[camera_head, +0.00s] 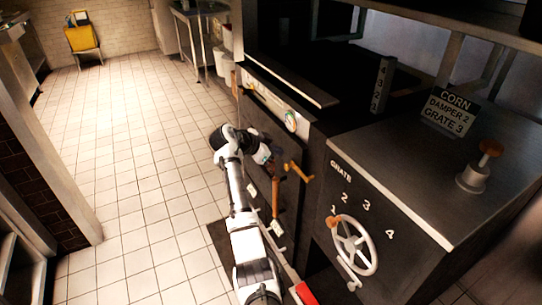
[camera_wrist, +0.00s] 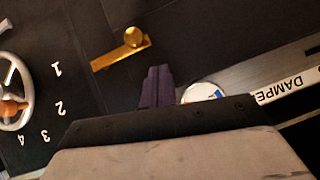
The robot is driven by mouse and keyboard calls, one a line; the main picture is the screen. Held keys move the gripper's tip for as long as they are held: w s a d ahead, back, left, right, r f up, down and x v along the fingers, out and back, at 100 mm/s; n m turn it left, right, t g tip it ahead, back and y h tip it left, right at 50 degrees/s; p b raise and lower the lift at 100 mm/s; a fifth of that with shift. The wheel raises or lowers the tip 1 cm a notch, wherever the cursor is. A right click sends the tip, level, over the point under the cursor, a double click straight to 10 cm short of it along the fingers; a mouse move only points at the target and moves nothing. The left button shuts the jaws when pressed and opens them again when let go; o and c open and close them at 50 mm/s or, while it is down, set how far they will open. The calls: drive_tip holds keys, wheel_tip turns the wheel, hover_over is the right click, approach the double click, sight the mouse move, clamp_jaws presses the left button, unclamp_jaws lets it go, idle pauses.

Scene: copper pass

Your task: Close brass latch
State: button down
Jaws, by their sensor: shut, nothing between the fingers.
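The brass latch (camera_head: 297,172) is on the dark front of the stove, left of the GRATE panel. In the wrist view the brass latch (camera_wrist: 118,52) is a flat bar with a round knob at one end, lying slanted across the dark panel. My gripper (camera_head: 270,163) is close beside the latch on its left in the head view. In the wrist view my gripper (camera_wrist: 157,72) is shut and empty, its dark fingers just below the knob in the picture. A gap shows between them there; contact cannot be told in the head view.
A brown handle (camera_head: 276,193) hangs just below my gripper. A handwheel (camera_head: 353,245) with numbers stands right of it. A round white dial (camera_head: 291,122) sits above. A sign (camera_head: 451,112) reads CORN, DAMPER 2, GRATE 3. The tiled floor (camera_head: 130,190) at left is clear.

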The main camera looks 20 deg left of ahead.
drive_tip(key=w+a+b+v, duration=0.1)
drive_tip(key=b+v, duration=0.1)
drive_tip(key=v, duration=0.7)
drive_tip(key=shift+s+a+r, duration=0.25)
drive_tip(key=shift+a+r, duration=0.05)
drive_tip(key=shift+a, duration=0.2)
